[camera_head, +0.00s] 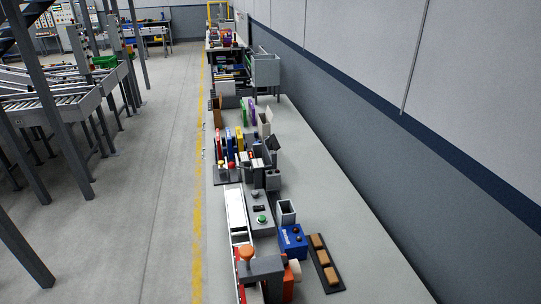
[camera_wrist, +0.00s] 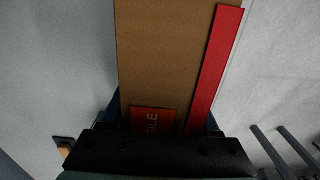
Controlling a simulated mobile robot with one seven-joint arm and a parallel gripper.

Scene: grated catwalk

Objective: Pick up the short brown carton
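A brown carton (camera_wrist: 160,55) with a red strip along its right side fills the middle of the wrist view and runs off the top edge. A red label with partly readable white letters is near its lower end. My gripper (camera_wrist: 160,150) shows as a dark bar across the bottom, covering the carton's lower end. Dark blue parts show close to both sides of the carton there; I cannot tell if they touch it. The fingertips are not clear. In the head view I cannot make out my gripper, and a small brown upright piece (camera_head: 217,112) may or may not be a carton.
In the head view, a black tray (camera_head: 334,283) with brown blocks lies at the lower right beside a blue box (camera_head: 292,239). A grey control box (camera_head: 261,215) with a green button is behind. A conveyor (camera_head: 60,100) stands at left. The floor between is clear.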

